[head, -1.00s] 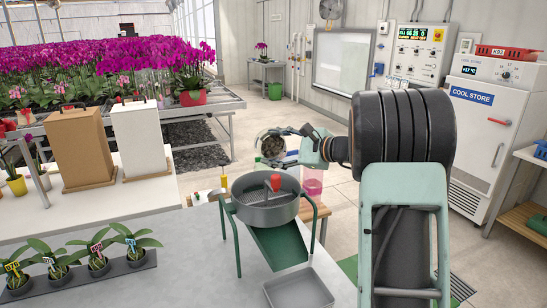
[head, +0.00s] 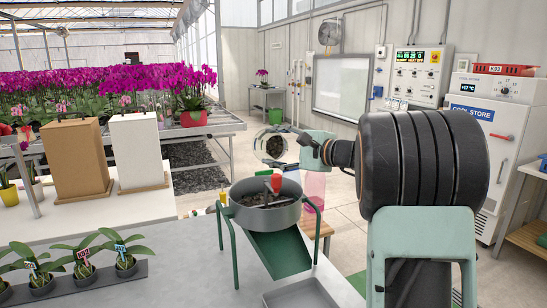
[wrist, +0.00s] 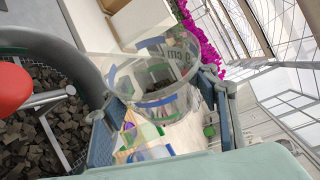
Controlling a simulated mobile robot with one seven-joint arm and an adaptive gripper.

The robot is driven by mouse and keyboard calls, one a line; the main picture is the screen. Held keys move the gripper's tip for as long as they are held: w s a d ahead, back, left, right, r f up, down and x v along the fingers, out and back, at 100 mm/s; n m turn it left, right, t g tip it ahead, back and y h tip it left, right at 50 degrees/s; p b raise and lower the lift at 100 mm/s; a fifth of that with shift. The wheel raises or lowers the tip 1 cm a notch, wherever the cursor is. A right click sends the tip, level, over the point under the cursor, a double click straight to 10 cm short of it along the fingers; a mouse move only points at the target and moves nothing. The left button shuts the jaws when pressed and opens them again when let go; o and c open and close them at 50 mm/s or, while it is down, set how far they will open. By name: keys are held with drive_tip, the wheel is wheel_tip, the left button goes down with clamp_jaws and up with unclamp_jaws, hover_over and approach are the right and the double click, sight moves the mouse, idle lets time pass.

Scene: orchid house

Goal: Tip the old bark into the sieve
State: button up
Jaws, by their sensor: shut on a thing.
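The sieve (head: 265,219) is a round grey pan on green legs, with a red knob (head: 276,182) above its middle. Dark bark chunks (head: 262,199) lie in it, and the bark also fills the left of the wrist view (wrist: 50,110). My gripper (wrist: 158,112) is shut on a clear plastic pot (wrist: 120,70), one finger on each side. In the head view the pot (head: 262,140) is tilted on its side above and behind the sieve, its mouth towards the camera. Some dark matter shows inside it; how much is unclear.
A green chute (head: 281,254) slopes below the sieve towards a grey tray (head: 300,294). Small potted orchids (head: 84,262) stand in a row at front left. A brown box (head: 76,159) and a white box (head: 137,150) stand behind on the white bench. A pink container (head: 314,186) is right of the sieve.

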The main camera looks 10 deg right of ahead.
sight(264, 135)
drive_tip(key=shift+s+a+r+n+t+y+b, duration=0.25)
drive_tip(key=shift+n+b, duration=0.6)
drive_tip(key=shift+b, duration=1.95)
drive_tip(key=shift+s+a+r+n+t+y+b, duration=0.1)
drive_tip(key=shift+s+r+n+t+b, duration=0.5)
drive_tip(key=shift+b, duration=2.2)
drive_tip(key=shift+w+a+r+n+b, duration=0.1)
drive_tip(key=shift+w+r+n+b, duration=0.1)
drive_tip(key=shift+n+b, duration=0.6)
drive_tip(key=shift+r, duration=0.1)
drive_tip(key=shift+r+m+p, duration=0.35)
drive_tip(key=shift+m+p, duration=0.2)
drive_tip(key=shift+p, duration=0.7)
drive_tip(key=m+p, duration=0.1)
drive_tip(key=p, duration=0.2)
drive_tip(key=m+g+p, duration=0.1)
drive_tip(key=p, duration=0.3)
drive_tip(key=shift+r+m+g, duration=0.25)
drive_tip(key=shift+r+m, duration=0.1)
drive_tip(key=shift+m, duration=0.05)
drive_tip(key=shift+f+p, duration=0.1)
drive_tip(key=shift+p, duration=0.5)
drive_tip(key=shift+f+m, duration=0.1)
drive_tip(key=shift+m, duration=0.2)
